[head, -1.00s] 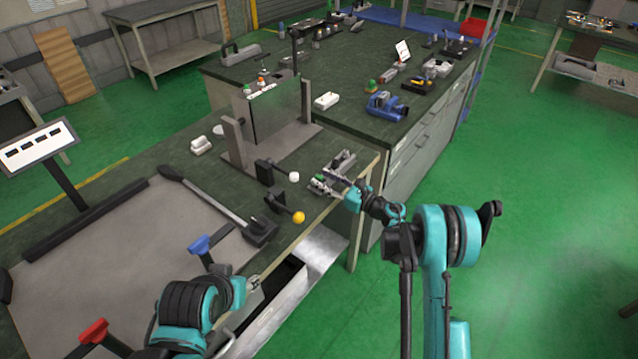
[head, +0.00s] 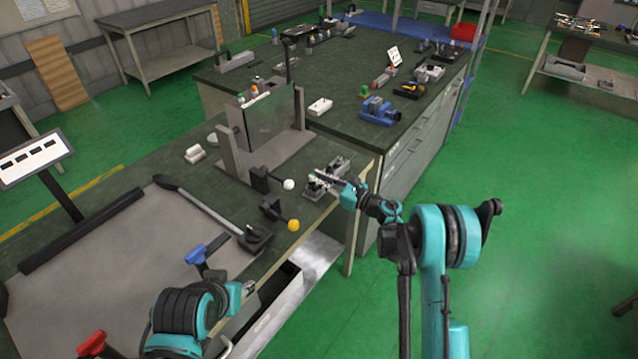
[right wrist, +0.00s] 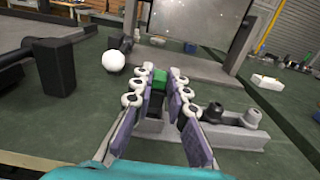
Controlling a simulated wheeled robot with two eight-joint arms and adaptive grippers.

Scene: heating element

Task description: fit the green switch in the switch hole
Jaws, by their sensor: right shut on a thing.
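The green switch (right wrist: 158,82) is between the fingertips of my right gripper (right wrist: 156,92) in the right wrist view. The fingers are closed on its sides. In the head view my right gripper (head: 322,178) is over the left part of a small grey switch base (head: 333,165) on the bench.
A lever with a white ball (head: 289,184) and one with a yellow ball (head: 293,225) stand left of the base. An upright panel on a stand (head: 270,122) is behind. A blue device (head: 378,110) lies on the far bench. An open drawer (head: 285,292) is below the front edge.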

